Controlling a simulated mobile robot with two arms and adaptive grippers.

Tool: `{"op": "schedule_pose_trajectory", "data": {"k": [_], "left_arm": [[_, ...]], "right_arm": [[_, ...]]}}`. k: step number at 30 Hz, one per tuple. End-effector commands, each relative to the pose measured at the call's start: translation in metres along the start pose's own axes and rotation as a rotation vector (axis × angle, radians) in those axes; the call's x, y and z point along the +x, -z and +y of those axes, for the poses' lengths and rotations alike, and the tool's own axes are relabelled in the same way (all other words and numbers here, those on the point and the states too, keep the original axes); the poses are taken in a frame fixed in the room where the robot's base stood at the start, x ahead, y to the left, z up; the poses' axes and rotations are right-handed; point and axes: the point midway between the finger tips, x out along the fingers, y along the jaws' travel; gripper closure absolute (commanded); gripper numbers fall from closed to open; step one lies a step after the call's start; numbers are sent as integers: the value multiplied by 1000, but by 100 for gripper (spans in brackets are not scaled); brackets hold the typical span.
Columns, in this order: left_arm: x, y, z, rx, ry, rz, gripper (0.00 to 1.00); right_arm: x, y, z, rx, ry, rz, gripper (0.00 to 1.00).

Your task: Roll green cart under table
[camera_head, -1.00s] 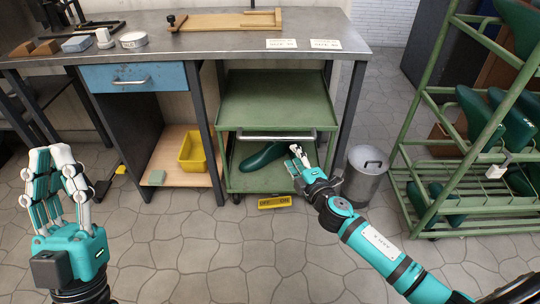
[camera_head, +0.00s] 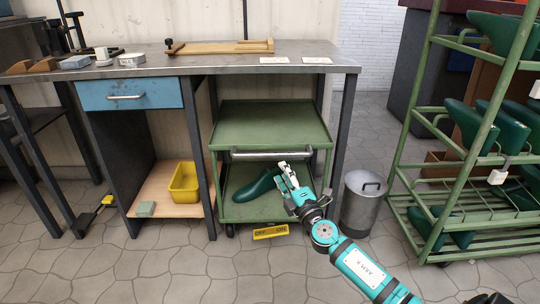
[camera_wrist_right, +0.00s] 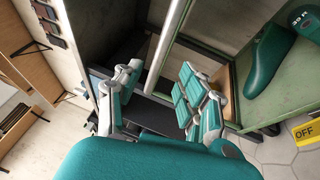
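The green cart (camera_head: 268,124) stands in the right bay of the metal-topped table (camera_head: 225,58), between dark legs. I cannot tell how far its front projects past the table edge. Its pale handle bar (camera_head: 265,154) runs across the front. My right gripper (camera_head: 284,167) is at the handle's right half, slightly below the bar in the head view; contact is unclear. In the right wrist view its fingers (camera_wrist_right: 160,105) are spread apart with nothing clearly between them. A dark green shoe form (camera_head: 257,187) lies on the cart's lower shelf. My left gripper is out of view.
A metal bin (camera_head: 362,203) stands right of the cart, beyond the table leg. A green rack (camera_head: 465,190) with shoe forms stands farther right. A yellow OFF/ON plate (camera_head: 271,232) is at the cart's foot. A yellow box (camera_head: 184,182) sits on the left shelf. Front floor is clear.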

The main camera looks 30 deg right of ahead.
Motion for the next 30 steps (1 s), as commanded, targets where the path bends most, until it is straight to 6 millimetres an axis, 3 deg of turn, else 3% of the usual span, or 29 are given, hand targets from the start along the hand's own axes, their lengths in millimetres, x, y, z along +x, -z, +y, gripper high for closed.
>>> {"op": "schedule_pose_trajectory", "data": {"k": [6,12,18,26,30], "left_arm": [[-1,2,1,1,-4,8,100],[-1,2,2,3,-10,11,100],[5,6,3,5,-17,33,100],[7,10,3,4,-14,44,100],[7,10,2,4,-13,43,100]], "right_arm": [[49,0,0,0,-2,-1,60],[79,0,-1,1,-1,-1,60],[92,0,-1,0,1,0,60],[93,0,-1,1,1,1,60],[92,0,-1,1,1,1,77]]}}
